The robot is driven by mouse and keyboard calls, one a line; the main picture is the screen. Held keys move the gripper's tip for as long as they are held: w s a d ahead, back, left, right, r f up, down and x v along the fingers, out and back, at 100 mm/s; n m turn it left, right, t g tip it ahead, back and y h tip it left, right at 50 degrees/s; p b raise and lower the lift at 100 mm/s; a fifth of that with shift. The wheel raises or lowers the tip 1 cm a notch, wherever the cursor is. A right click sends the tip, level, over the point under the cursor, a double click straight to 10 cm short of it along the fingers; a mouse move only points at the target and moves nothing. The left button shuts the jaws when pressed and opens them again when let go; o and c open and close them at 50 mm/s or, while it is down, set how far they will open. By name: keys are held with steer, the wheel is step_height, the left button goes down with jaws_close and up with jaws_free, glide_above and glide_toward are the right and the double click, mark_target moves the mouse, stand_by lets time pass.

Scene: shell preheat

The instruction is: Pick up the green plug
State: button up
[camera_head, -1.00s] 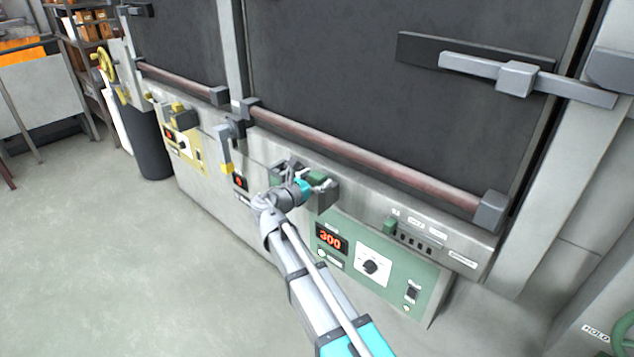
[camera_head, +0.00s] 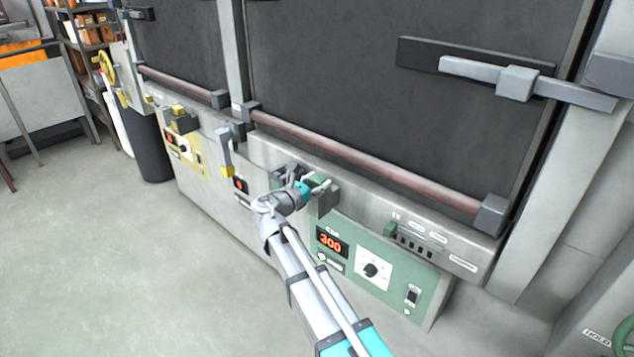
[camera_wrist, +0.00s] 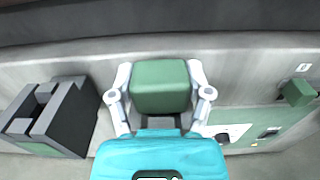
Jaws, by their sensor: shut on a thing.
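The green plug (camera_wrist: 160,86) is a blocky green piece in the middle of the wrist view, between my two pale fingers. A grey part shows just below it there. My gripper (camera_wrist: 160,92) is shut on the plug, one finger against each side. In the head view, my gripper (camera_head: 320,186) is at the front ledge of the furnace, and only part of the plug (camera_head: 316,179) shows behind the fingers. A dark grey block (camera_head: 329,199) is close beside it. I cannot tell whether the plug touches the ledge or is raised.
A dark grey slotted holder (camera_wrist: 70,115) stands left of the plug. A green panel (camera_head: 392,284) with a red 300 display (camera_head: 331,241) is below the ledge. A small green piece (camera_head: 390,229) sits further right. A long reddish bar (camera_head: 365,157) runs above. The floor at left is clear.

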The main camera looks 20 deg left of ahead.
steer(key=shift+r+p, duration=4.9)
steer(key=shift+r, duration=0.05)
steer(key=shift+s+a, duration=0.1)
steer(key=shift+a, duration=0.05)
